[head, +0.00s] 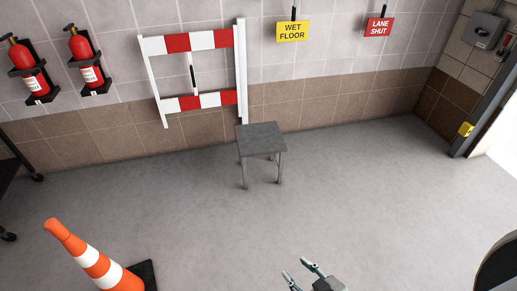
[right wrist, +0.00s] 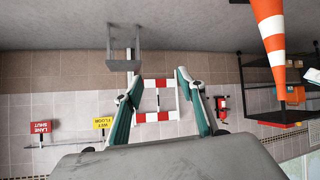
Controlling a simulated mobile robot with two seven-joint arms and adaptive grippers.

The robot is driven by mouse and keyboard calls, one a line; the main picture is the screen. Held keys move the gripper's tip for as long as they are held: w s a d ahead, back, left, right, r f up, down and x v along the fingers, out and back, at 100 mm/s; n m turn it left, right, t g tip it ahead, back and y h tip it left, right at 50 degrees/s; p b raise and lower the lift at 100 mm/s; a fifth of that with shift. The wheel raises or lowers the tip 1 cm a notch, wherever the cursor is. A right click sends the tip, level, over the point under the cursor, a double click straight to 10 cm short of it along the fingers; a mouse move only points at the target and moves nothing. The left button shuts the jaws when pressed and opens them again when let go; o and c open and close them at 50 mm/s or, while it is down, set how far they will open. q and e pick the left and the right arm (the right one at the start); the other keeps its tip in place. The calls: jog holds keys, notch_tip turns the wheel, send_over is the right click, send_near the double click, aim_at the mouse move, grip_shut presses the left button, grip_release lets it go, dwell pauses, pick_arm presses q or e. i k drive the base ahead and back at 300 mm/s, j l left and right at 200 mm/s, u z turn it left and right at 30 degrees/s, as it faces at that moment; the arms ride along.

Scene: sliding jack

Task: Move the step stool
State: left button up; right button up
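The grey step stool (head: 262,139) stands upright on the floor near the back wall, in the middle of the head view. It also shows upside down in the right wrist view (right wrist: 124,65), beyond the fingers. My right gripper (head: 302,270) is at the bottom of the head view, well short of the stool and not touching it. In the right wrist view its two teal fingers (right wrist: 154,78) are spread apart with nothing between them. My left gripper is not in either view.
An orange and white cone (head: 95,262) stands at the front left. A red and white barrier (head: 198,99) is against the wall behind the stool. Two fire extinguishers (head: 84,55) hang at the left. A dark cart (head: 12,180) is at the left edge. Floor right of the stool is clear.

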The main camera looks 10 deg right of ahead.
aim_at(263, 138)
jog(key=i+l, duration=0.15)
jog(key=i, duration=0.3)
jog(key=i+l, duration=0.2)
jog(key=i, duration=0.25)
jog(key=i+l, duration=0.15)
jog(key=i, duration=0.25)
jog(key=i+l, duration=0.2)
jog(key=i, duration=0.25)
jog(key=i+l, duration=0.15)
jog(key=i, duration=0.3)
